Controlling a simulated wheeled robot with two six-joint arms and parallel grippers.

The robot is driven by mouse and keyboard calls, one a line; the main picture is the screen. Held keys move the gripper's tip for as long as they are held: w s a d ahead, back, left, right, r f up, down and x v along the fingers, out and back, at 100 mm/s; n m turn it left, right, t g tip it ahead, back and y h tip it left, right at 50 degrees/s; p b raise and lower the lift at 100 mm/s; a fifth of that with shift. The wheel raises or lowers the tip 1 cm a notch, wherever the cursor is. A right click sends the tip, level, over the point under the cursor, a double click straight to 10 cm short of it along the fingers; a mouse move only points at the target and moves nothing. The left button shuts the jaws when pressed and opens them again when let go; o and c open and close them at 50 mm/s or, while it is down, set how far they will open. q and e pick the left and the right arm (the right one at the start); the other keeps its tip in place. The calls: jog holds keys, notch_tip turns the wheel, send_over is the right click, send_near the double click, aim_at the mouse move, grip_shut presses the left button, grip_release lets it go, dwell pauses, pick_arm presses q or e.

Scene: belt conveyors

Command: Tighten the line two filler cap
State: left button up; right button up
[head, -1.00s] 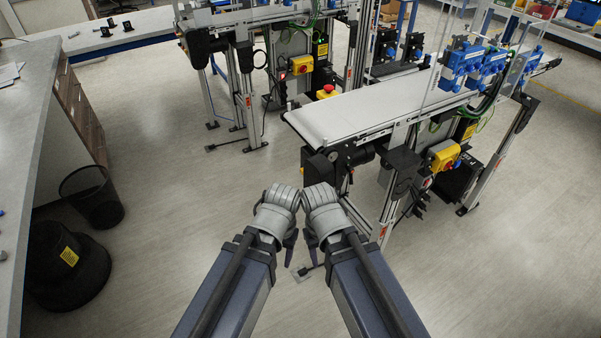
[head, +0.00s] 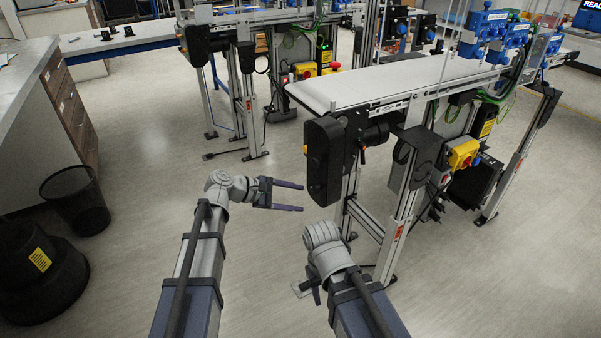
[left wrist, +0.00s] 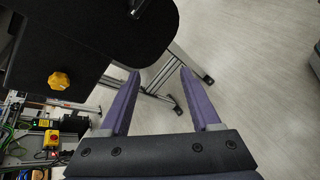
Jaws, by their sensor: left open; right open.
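A yellow lobed cap (left wrist: 58,81) sits on the face of a black housing (left wrist: 100,30) at the upper left of the left wrist view. In the head view this looks like the black housing (head: 323,160) at the near end of the belt conveyor; the cap is hidden there. My left gripper (head: 298,197) is open and empty, its fingers pointing right towards the housing but apart from it. In the left wrist view its fingers (left wrist: 160,75) are spread, with the cap left of them. My right gripper (head: 316,290) is low in the middle, open, fingers mostly hidden.
The conveyor's belt (head: 400,80) runs back right above metal legs (head: 396,220). A yellow switch box (head: 462,153) hangs on its side. A second conveyor (head: 245,85) stands behind. A waste bin (head: 76,200) is at left. The floor around my left arm is clear.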

aim_at(305, 150)
pick_arm(q)
jog(key=w+a+r+n+t+h+b, duration=0.2)
jog(key=w+a+r+n+t+h, duration=0.25)
jog(key=w+r+n, duration=0.35)
jog(key=shift+n+y, duration=0.25)
jog(key=shift+n, duration=0.15)
jog(key=shift+w+a+f+x, duration=0.1)
jog(key=shift+w+f+x, duration=0.1)
jog(key=shift+x, duration=1.1)
jog(key=shift+w+a+f+x, duration=0.15)
jog(key=shift+w+f+x, duration=0.1)
jog(key=shift+x, duration=1.1)
jog(key=shift+w+a+f+x, duration=0.1)
jog(key=shift+w+f+x, duration=0.1)
jog(key=shift+x, duration=1.1)
pick_arm(e)
jog(key=shift+f, duration=1.7)
pick_arm(q)
grip_shut()
